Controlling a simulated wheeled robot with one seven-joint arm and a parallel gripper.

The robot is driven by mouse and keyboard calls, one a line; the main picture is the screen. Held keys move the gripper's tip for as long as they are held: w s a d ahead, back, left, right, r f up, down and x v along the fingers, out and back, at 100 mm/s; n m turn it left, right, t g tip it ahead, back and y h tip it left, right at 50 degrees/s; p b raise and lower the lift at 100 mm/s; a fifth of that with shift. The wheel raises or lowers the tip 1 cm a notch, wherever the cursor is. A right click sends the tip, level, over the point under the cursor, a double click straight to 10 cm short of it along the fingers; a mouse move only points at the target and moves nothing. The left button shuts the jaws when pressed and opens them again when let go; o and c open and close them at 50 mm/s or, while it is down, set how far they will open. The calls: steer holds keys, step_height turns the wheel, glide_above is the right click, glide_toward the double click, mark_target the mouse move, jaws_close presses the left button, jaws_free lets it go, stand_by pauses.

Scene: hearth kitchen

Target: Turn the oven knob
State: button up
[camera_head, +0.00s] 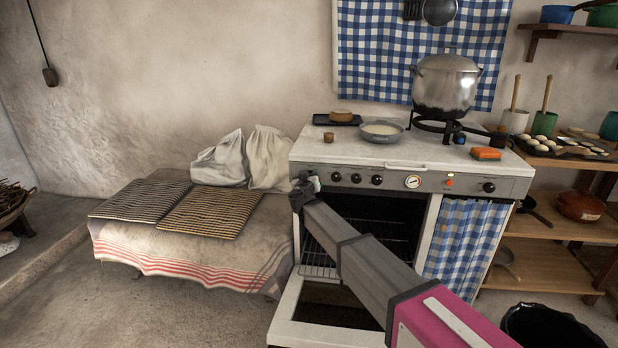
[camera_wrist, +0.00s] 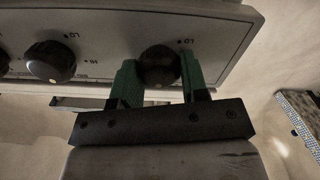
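The stove (camera_head: 455,180) has a row of black knobs along its grey front panel. My gripper (camera_head: 309,180) is at the panel's left end and hides the leftmost oven knob in the head view. In the wrist view, this black knob (camera_wrist: 160,64) sits between the two green fingers of my gripper (camera_wrist: 160,80). The fingers flank it with no clear gap on either side, so my gripper looks shut on it. A second knob (camera_wrist: 50,62) is farther left, apart from the fingers.
The oven door (camera_head: 318,333) hangs open below my arm, with a wire rack (camera_head: 320,268) inside. A large pot (camera_head: 446,86) and a bowl (camera_head: 382,131) stand on the stove top. A cloth-covered bench (camera_head: 190,258) with two slatted mats (camera_head: 140,200) is at the left.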

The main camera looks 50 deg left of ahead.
steer(key=shift+n, duration=0.4)
steer(key=shift+s+a+f+n, duration=0.1)
steer(key=shift+n, duration=3.15)
steer(key=shift+s+a+f+n, duration=0.1)
steer(key=shift+n, duration=3.15)
steer(key=o, duration=0.9)
steer(key=shift+o, duration=0.2)
steer(key=shift+d, duration=0.15)
